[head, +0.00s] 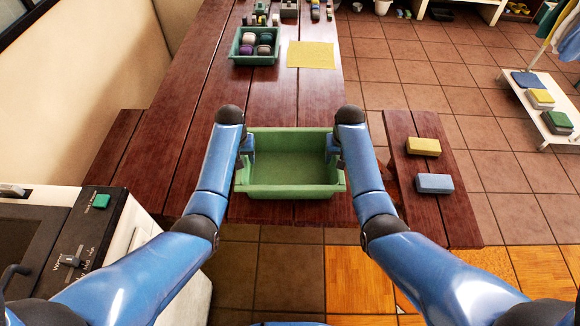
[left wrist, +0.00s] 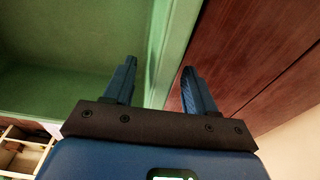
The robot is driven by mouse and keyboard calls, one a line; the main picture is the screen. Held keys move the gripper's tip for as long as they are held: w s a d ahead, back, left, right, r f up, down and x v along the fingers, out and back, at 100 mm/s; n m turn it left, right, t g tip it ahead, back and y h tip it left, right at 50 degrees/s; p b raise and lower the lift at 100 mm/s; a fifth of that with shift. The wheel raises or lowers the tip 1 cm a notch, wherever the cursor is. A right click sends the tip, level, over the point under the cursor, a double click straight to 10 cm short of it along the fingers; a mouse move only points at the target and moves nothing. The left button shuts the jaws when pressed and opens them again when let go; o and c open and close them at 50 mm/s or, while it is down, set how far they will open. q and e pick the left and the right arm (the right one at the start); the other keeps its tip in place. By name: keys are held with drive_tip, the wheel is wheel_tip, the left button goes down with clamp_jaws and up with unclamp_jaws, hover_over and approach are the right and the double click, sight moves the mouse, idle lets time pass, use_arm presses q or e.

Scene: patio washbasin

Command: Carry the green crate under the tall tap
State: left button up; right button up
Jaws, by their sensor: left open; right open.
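The green crate (head: 290,190) sits on the dark red wooden table near its front edge and looks empty. It also shows in the left wrist view (left wrist: 70,75). My left gripper (head: 246,151) is at the crate's left wall. In the left wrist view its open fingers (left wrist: 158,88) stand on either side of that wall, not closed on it. My right gripper (head: 334,153) is at the crate's right wall and open; my arm partly hides its fingers. I cannot make out the tall tap in these views.
A smaller green tray (head: 233,58) with several round items stands further back, beside a yellow cloth (head: 311,54). Small objects line the table's far end. A bench (head: 435,205) with a yellow block (head: 423,147) and a blue block (head: 434,183) is at the right. The table's middle is clear.

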use_arm(q)
clamp_jaws()
use_arm(e)
clamp_jaws()
use_arm(q)
drive_tip(key=shift+d, duration=0.1)
use_arm(e)
drive_tip(key=shift+a, duration=0.1)
use_arm(q)
drive_tip(key=shift+r, duration=0.2)
use_arm(e)
drive_tip(key=shift+r, duration=0.2)
